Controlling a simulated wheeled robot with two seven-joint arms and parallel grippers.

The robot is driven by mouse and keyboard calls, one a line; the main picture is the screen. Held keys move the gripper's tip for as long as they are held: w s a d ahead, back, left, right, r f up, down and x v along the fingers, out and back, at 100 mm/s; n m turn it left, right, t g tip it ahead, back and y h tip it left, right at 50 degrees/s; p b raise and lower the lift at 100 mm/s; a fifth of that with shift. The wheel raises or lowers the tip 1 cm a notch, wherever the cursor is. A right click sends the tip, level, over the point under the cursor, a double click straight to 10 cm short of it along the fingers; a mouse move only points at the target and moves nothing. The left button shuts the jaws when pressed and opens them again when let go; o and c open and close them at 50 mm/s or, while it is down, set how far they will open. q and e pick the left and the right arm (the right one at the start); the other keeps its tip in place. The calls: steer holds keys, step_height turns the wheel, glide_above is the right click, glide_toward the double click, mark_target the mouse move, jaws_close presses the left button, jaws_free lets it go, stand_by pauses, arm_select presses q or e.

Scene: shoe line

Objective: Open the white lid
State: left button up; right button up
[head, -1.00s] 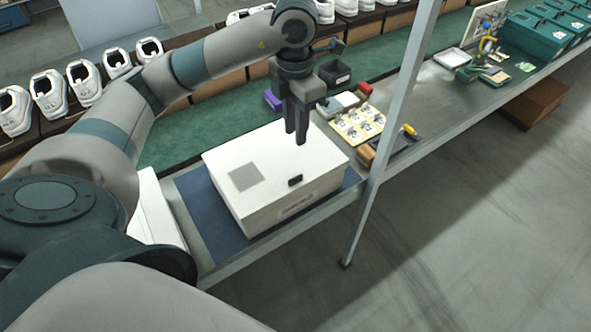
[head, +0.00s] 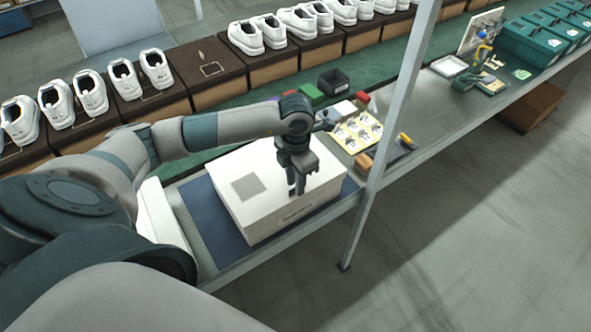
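The white lid (head: 275,172) lies closed on top of a white box (head: 275,225), with a grey square printed on its left part. My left gripper (head: 296,188) points down at the lid's front edge, right of the middle. Its fingers cover the place of the lid's small dark tab, so I cannot see whether they grip it. The fingers look close together. My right gripper is not in view.
The box stands on a dark blue mat (head: 212,222) on the bench. A card of small labels (head: 357,133) and a black bin (head: 334,82) lie behind it to the right. A metal post (head: 393,115) rises right of the box. White shoes (head: 60,105) line the back.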

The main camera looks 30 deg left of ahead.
arm_select(q)
steer(key=shift+f, duration=0.5)
jaws_close()
stand_by(1.2)
